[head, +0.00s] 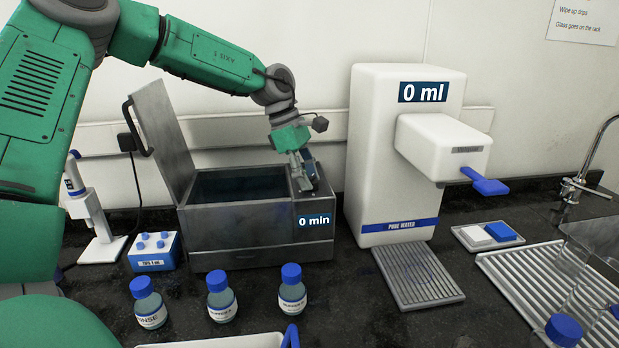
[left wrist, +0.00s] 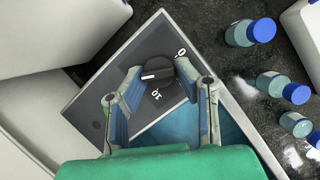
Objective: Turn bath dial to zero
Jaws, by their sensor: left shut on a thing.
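The bath (head: 225,228) is a grey metal box with its hinged lid (head: 162,125) standing open and dark liquid inside. Its display (head: 314,220) reads "0 min". The black round dial (left wrist: 158,76) shows in the left wrist view on the bath's grey top panel. Its white pointer line points left there; a "0" mark sits at its upper right and a "10" mark below it. My left gripper (head: 304,184) reaches down onto the bath's right top, hiding the dial in the head view. In the left wrist view my left gripper (left wrist: 160,70) is shut on the dial, one finger each side.
A white water dispenser (head: 375,150) reading "0 ml" stands close right of the bath. Several blue-capped bottles (head: 221,300) stand in front. A blue tube rack (head: 153,252) and a pipette stand (head: 98,215) are at the left. A drain rack (head: 530,285) lies at the right.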

